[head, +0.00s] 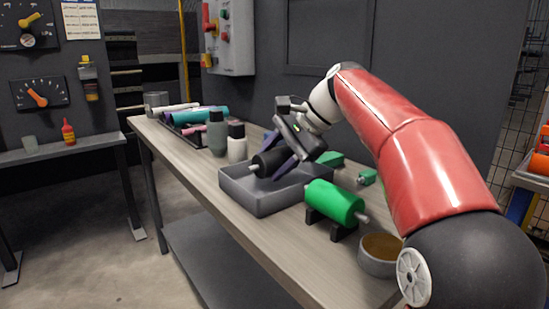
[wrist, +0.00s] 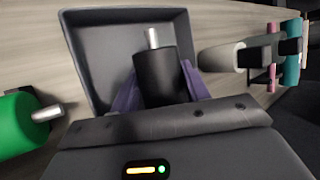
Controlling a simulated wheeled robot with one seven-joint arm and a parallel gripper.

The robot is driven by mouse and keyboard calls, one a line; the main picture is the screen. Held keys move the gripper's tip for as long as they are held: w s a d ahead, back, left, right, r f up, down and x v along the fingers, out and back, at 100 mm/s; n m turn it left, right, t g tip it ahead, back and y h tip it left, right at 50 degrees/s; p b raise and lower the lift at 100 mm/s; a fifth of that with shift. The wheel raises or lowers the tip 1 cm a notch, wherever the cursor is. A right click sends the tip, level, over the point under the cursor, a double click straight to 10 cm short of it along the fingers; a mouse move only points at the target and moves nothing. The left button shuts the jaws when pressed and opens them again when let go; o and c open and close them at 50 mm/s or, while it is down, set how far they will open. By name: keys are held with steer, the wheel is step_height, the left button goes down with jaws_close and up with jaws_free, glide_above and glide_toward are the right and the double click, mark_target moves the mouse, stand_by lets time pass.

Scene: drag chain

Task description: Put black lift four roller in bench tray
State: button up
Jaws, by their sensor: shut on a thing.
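A black roller (head: 270,161) with a pale metal shaft is held in my gripper (head: 285,163) over the grey bench tray (head: 262,203). The wrist view shows the black roller (wrist: 161,78) between my two purple fingers (wrist: 163,92), which are shut on it. The tray (wrist: 88,62) lies behind and below the roller in that view. The roller overlaps the tray's opening. I cannot tell whether it touches the tray floor. The far end of the roller is hidden by my gripper in the head view.
A green roller (head: 335,203) rests on black supports just right of the tray. A round bowl (head: 380,254) stands near the front. White and grey bottles (head: 237,142) stand behind the tray. Several coloured rollers (head: 201,117) lie at the bench's far end.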

mark_target(278, 154)
steer(key=o, duration=1.2)
steer(key=p+v, duration=0.2)
steer(key=v, duration=0.5)
steer(key=shift+a, duration=0.1)
steer(key=shift+s+d+r, duration=0.1)
steer(key=shift+d+r, duration=0.2)
steer(key=shift+r, duration=0.05)
